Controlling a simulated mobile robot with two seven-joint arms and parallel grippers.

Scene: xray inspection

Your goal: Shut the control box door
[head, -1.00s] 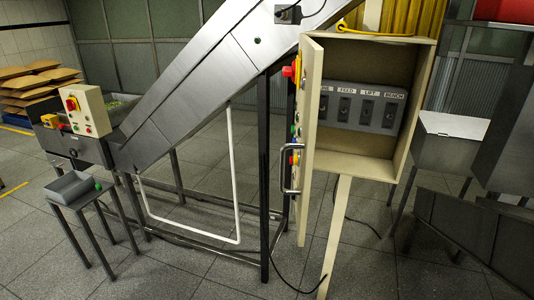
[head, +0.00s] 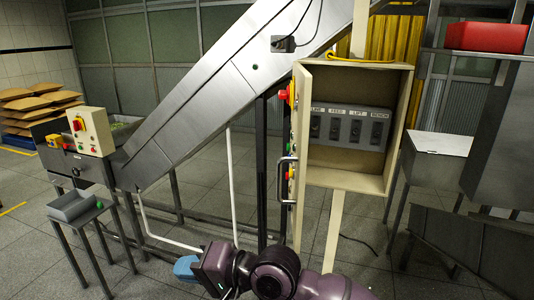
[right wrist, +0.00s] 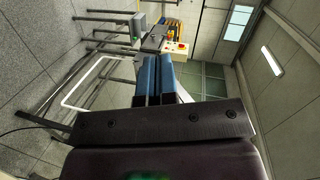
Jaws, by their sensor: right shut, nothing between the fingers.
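The beige control box (head: 400,130) stands on a post, its front open, showing a grey panel with several labelled switches (head: 350,130). Its door (head: 303,150) is swung open on the box's left side, nearly edge-on to me. A metal handle (head: 284,180) and coloured buttons show on the door's outer face. My right gripper (head: 186,268) is low in front, below and left of the door, apart from it. Its blue fingers lie together and empty in the right wrist view (right wrist: 155,75). My left gripper is not in view.
A steel conveyor (head: 210,85) slopes up behind the door. A small stand with a grey tray (head: 80,204) is at the left. A red bin (head: 487,37) and a steel table (head: 440,142) are at the right. The floor before the box is open.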

